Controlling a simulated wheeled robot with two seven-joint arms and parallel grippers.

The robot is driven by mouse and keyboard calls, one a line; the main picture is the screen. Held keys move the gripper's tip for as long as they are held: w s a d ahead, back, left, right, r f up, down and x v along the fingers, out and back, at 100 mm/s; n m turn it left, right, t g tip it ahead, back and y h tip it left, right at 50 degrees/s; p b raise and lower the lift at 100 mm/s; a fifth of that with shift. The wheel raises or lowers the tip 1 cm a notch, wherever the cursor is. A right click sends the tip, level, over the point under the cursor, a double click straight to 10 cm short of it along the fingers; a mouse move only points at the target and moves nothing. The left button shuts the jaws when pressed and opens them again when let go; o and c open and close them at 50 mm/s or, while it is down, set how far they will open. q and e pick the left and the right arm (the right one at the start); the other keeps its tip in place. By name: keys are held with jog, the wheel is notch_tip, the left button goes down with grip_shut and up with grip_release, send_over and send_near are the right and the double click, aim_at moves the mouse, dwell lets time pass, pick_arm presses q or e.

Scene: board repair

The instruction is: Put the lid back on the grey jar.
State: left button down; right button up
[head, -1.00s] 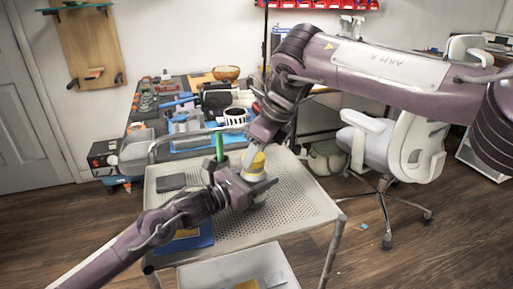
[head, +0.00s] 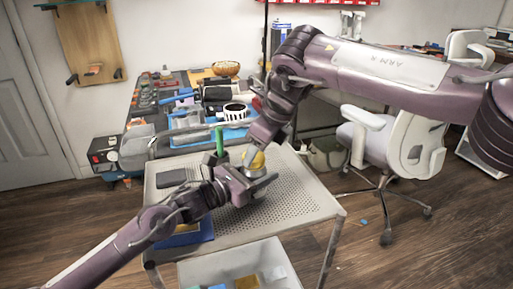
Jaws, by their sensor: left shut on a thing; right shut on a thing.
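A small yellow, rounded piece (head: 254,159), apparently the lid, is at the tip of my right gripper (head: 257,150), which comes down from the upper right and is shut on it. My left gripper (head: 246,181) reaches in from the lower left, just below, and is shut on a grey thing (head: 266,180), apparently the jar. The jar is mostly hidden by the gripper. The yellow piece is right above the grey thing; I cannot tell whether it is seated level on it. Both are over the perforated top of the metal cart (head: 300,205).
A green upright handle (head: 219,142) stands close behind my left gripper. A dark flat box (head: 171,178) and a blue tray (head: 187,240) lie on the cart's left side. A cluttered workbench (head: 150,125) is behind. The cart's right side is clear.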

jog(key=m, duration=0.2)
jog(key=m+t, duration=0.1)
jog(key=m, duration=0.1)
jog(key=shift+s+a+h, duration=0.2)
jog(key=shift+h, duration=0.2)
jog(key=m, duration=0.2)
jog(key=m+t+h, duration=0.1)
jog(key=m, duration=0.1)
jog(key=shift+a+h, duration=0.15)
jog(key=shift+h, duration=0.15)
jog(key=m, duration=0.1)
jog(key=m+h, duration=0.1)
jog(key=m, duration=0.1)
jog(key=m+h, duration=0.1)
jog(key=m, duration=0.1)
jog(key=shift+a, duration=0.25)
jog(key=m+h, duration=0.1)
jog(key=m, duration=0.3)
jog(key=o, duration=0.9)
jog(key=shift+o, duration=0.2)
